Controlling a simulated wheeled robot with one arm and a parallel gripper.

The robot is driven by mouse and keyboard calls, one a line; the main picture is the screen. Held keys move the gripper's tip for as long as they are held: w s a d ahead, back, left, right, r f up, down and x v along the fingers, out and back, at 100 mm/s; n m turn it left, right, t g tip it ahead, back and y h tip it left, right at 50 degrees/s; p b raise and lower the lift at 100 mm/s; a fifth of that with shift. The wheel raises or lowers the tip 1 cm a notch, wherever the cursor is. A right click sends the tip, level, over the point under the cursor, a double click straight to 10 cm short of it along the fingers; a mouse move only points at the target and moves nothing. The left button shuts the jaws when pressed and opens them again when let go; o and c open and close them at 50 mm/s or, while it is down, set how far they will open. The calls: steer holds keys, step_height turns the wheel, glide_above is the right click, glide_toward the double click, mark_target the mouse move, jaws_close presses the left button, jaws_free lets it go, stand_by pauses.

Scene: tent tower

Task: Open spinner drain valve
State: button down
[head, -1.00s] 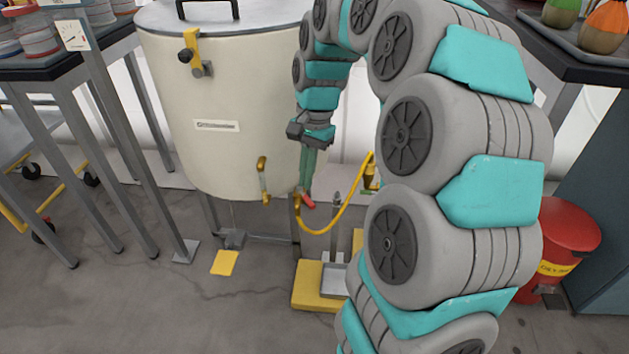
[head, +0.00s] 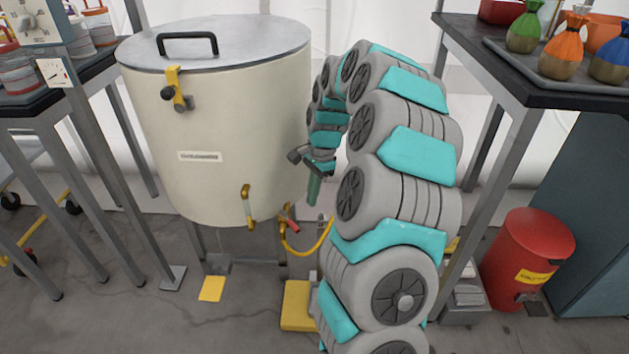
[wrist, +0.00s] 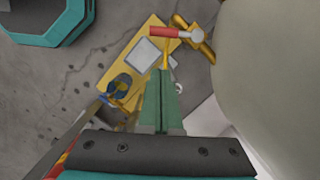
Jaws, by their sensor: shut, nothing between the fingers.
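The spinner is a large cream drum (head: 215,130) with a grey lid and a black lid handle. Its drain valve, with a red lever handle (head: 291,225), sits low at the drum's right side, where a yellow hose (head: 318,245) runs off. In the wrist view the red handle (wrist: 164,32) lies crosswise beside a brass pipe (wrist: 195,40). My gripper (head: 312,203) hangs just above and right of the valve, pointing down, apart from the handle. In the wrist view its green fingers (wrist: 160,95) are together and empty, below the handle in the picture.
A yellow-based stand (wrist: 112,85) is on the floor under the valve. A brass sight tube (head: 248,207) and a yellow latch (head: 176,90) are on the drum. A red bin (head: 525,260) and a table (head: 570,85) stand right, another table left.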

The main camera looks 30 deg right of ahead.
mark_target(291, 223)
steer(key=a+f, duration=0.4)
steer(key=shift+f+p, duration=0.35)
steer(key=shift+s, duration=0.1)
